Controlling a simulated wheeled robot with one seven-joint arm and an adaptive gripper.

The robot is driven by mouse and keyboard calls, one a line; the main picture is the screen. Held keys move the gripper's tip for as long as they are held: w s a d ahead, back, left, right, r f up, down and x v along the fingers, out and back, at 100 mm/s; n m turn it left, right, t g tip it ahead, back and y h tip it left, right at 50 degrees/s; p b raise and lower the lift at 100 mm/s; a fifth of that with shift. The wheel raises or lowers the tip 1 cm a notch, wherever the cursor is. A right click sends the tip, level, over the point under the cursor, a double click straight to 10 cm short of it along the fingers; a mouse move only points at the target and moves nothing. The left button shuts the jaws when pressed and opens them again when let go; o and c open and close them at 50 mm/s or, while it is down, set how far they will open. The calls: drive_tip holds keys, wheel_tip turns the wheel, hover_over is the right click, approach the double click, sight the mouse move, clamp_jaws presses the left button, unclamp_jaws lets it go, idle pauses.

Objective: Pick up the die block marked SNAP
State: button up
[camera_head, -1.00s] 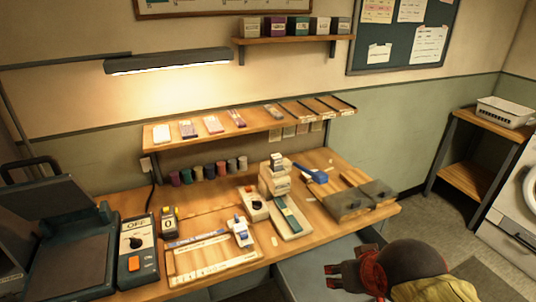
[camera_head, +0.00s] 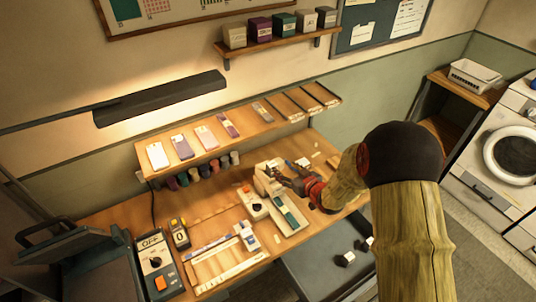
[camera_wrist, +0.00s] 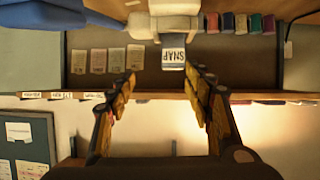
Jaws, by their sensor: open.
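The die block marked SNAP (camera_wrist: 173,57) shows in the wrist view as a pale block with dark letters, upside down in the picture, seated against a cream-coloured hand press (camera_wrist: 170,22). In the head view the press (camera_head: 262,180) stands on the bench, and I cannot make out the block beside my fingers. My gripper (camera_head: 284,180) is close to the press head. In the wrist view my gripper (camera_wrist: 165,78) is open, its fingertips to either side of the block's near end, with gaps visible on both sides.
A shelf (camera_head: 160,176) with cards runs above the bench, close behind my gripper. A switch box (camera_head: 252,204) stands left of the press. An open drawer (camera_head: 305,268) with dark blocks lies below my forearm. Small coloured spools (camera_head: 197,170) line the bench's back.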

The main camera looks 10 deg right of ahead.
sight(272, 163)
drive_tip(key=shift+y, duration=0.4)
drive_tip(key=shift+s+a+p+x, duration=0.1)
drive_tip(key=shift+a+x, duration=0.15)
drive_tip(key=shift+x, duration=1.15)
drive_tip(key=shift+s+a+p+x, duration=0.15)
drive_tip(key=shift+a+x, duration=0.1)
drive_tip(key=shift+x, duration=1.15)
drive_tip(key=shift+s+a+p+x, duration=0.1)
drive_tip(key=shift+a+x, duration=0.2)
drive_tip(key=shift+x, duration=1.1)
drive_tip(key=shift+f, duration=0.1)
drive_tip(key=shift+c, duration=0.3)
clamp_jaws()
